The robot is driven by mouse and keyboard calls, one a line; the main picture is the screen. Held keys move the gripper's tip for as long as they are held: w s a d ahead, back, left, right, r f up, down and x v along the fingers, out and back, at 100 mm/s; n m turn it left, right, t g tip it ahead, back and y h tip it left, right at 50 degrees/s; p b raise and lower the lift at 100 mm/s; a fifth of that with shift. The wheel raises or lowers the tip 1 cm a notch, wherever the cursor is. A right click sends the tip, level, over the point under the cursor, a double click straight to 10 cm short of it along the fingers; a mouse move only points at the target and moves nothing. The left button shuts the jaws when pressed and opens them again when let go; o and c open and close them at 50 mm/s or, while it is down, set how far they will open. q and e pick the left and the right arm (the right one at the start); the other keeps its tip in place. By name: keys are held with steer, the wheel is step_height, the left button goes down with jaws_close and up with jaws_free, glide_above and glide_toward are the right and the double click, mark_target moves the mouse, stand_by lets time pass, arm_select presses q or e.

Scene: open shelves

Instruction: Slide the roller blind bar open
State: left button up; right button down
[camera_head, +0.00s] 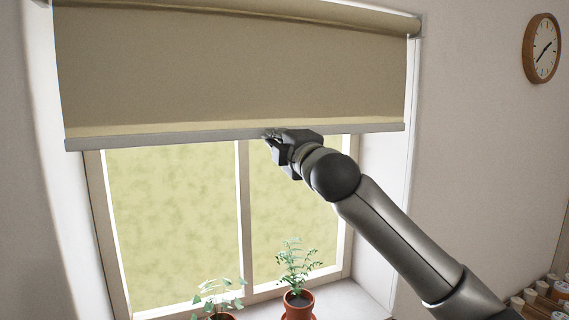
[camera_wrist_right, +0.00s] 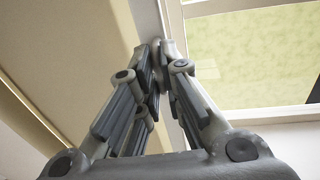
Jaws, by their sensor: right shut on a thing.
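The beige roller blind (camera_head: 235,70) hangs over the upper part of the window, with its grey bar (camera_head: 180,137) along the lower edge, about level across the window. My right gripper (camera_head: 270,136) is at the middle of the bar, shut on it. In the right wrist view the fingers (camera_wrist_right: 165,75) close around the bar (camera_wrist_right: 148,20), with the blind's cloth (camera_wrist_right: 60,60) to the left. The fingers hide the part of the bar between them. My left gripper is in neither view.
The window panes (camera_head: 172,225) below the bar are uncovered. Two potted plants, a left one (camera_head: 218,298) and a right one (camera_head: 298,275), stand on the sill. A round clock (camera_head: 541,48) hangs on the right wall. Several small jars (camera_head: 545,292) stand at the lower right.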

mark_target(272, 97)
step_height(272, 97, up, 7)
steer(key=shift+r, duration=0.1)
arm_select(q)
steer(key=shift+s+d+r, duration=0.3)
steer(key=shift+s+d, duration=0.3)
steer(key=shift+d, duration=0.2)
arm_select(e)
steer(key=shift+r, duration=0.6)
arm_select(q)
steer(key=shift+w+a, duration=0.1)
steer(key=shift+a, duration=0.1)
arm_select(e)
steer(key=c, duration=1.6)
jaws_free()
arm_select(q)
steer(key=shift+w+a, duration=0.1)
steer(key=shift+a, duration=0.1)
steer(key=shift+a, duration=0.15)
arm_select(e)
steer(key=shift+f, duration=0.1)
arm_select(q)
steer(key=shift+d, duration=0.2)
arm_select(e)
steer(key=v, duration=1.2)
